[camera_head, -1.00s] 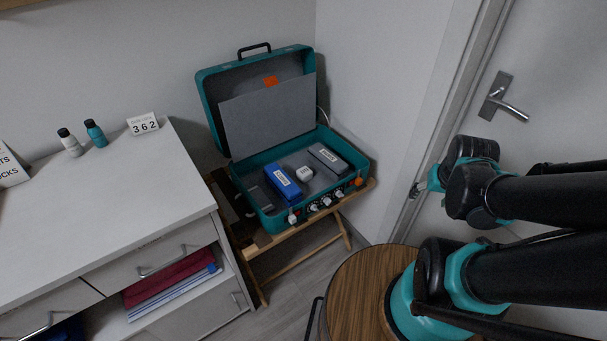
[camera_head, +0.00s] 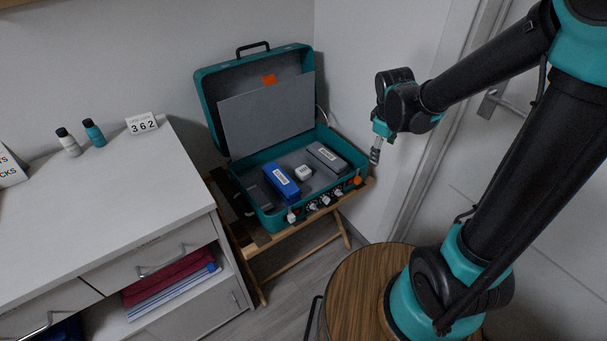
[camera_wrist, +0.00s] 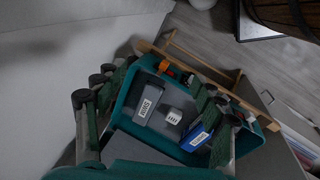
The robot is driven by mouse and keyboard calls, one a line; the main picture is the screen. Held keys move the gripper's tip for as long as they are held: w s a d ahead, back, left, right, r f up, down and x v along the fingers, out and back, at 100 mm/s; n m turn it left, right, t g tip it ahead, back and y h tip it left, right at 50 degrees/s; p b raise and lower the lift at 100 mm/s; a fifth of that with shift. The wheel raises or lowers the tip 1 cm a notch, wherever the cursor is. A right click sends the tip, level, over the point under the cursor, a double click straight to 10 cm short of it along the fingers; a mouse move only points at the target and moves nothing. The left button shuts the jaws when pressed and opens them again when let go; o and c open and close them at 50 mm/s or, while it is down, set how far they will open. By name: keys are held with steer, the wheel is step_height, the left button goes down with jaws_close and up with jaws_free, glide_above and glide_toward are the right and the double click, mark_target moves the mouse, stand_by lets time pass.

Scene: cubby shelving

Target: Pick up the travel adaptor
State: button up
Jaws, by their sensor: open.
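The travel adaptor is most likely the small white block (camera_head: 303,172) lying in the open teal case (camera_head: 268,227), between a blue box (camera_head: 282,183) and a grey box (camera_head: 326,158). In the wrist view the white block (camera_wrist: 173,116) shows between the grey box (camera_wrist: 147,104) and the blue box (camera_wrist: 197,135). My gripper (camera_head: 375,157) is right of the case and above its level, apart from everything. In the wrist view my gripper (camera_wrist: 160,118) has its fingers spread wide with nothing held, the case seen beyond them.
The case's raised lid (camera_head: 262,95) stands at the back against the wall. A wooden folding stand (camera_head: 300,245) bears the case. A white cabinet (camera_head: 110,215) with bottles and a number sign (camera_head: 142,123) is at left. Plugs and knobs line the case front. A door is at right.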

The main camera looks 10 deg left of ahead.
steer(key=w+a+f+n+h, duration=0.1)
steer(key=w+a+f+n, duration=0.2)
steer(key=a, duration=0.5)
steer(key=w+a+n, duration=0.2)
steer(key=a+n, duration=0.3)
steer(key=a, duration=0.3)
steer(key=n+h, duration=0.1)
steer(key=n, duration=0.7)
glide_toward(303, 170)
steer(key=shift+t, duration=0.4)
steer(key=x, duration=0.5)
steer(key=shift+s+d+f, duration=0.2)
steer(key=shift+s, duration=0.05)
steer(key=shift+x, duration=2.65)
steer(key=shift+s+a, duration=0.1)
steer(key=shift+a, duration=0.05)
steer(key=c, duration=1.3)
